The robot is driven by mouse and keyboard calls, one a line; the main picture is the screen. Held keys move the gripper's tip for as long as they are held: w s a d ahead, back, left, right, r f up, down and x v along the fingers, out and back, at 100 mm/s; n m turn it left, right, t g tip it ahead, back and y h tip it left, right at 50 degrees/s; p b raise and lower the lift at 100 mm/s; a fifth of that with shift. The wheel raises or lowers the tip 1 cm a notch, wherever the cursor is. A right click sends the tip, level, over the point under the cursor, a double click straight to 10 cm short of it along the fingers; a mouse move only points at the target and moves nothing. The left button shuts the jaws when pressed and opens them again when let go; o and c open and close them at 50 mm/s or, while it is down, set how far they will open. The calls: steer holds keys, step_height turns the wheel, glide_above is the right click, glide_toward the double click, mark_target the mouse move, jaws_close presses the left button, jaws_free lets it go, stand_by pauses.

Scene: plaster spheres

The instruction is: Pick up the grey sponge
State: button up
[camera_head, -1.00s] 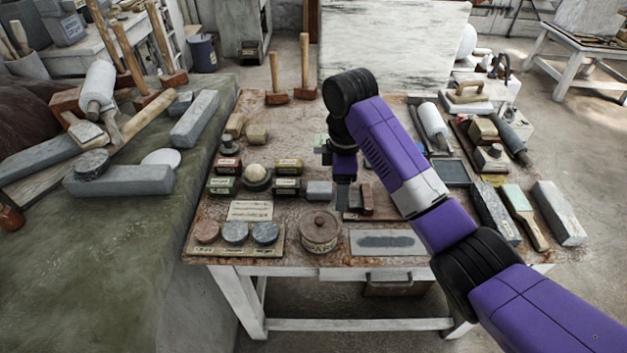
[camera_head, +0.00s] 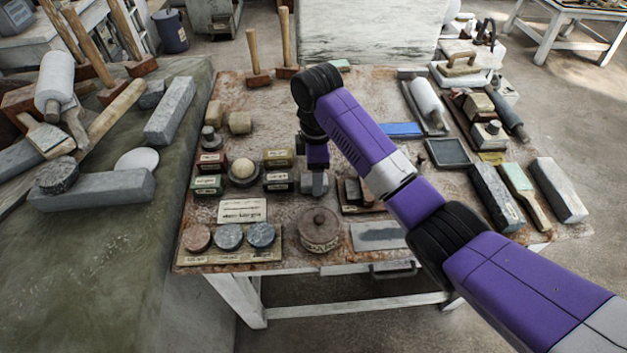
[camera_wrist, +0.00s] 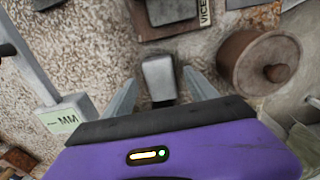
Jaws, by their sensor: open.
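The grey sponge (camera_head: 315,184) is a small pale grey block on the worn table, behind and beside the round lidded pot. In the head view its upper part is partly hidden by my gripper (camera_head: 315,168), which is right over it. In the wrist view the sponge (camera_wrist: 159,76) lies between the two spread fingers of my gripper (camera_wrist: 160,84), with a gap on each side. My gripper is open and holds nothing. I cannot tell exactly how far the fingertips are above the table.
The lidded pot (camera_head: 319,229) stands close in front of the sponge. Small labelled boxes (camera_head: 278,181) are just left, and a wooden-framed block set (camera_head: 359,195) is just right. A card with three round discs (camera_head: 229,237) lies at front left. The table's middle back is fairly clear.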

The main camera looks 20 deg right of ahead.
steer(key=shift+f, duration=1.1)
steer(key=c, duration=1.4)
steer(key=shift+r, duration=0.1)
step_height(320, 180, up, 20)
steer(key=p, duration=0.6)
